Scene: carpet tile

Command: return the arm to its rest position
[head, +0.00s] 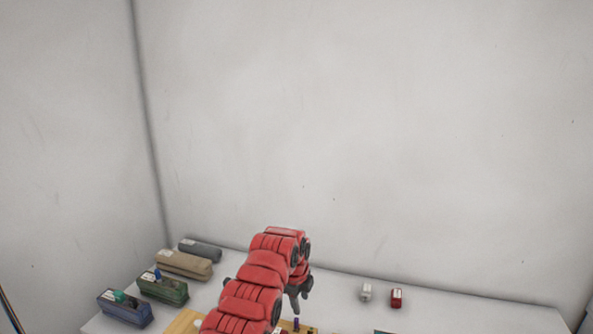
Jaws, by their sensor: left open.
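My red left arm reaches in from the bottom over the white table (345,318). My left gripper (299,302) points down at the arm's far end, with its dark fingers above the table. It is open, and I see nothing held in it. A small purple-topped item (296,324) stands below the fingers, apart from them as far as I can see. My right gripper is not in view.
A blue bin (125,309), a green bin (163,289), a tan bin (184,264) and a grey bin (200,250) line the left side. A yellow board (183,323) lies partly behind my arm. Small white (366,292) and red (397,298) items stand right. The far right is clear.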

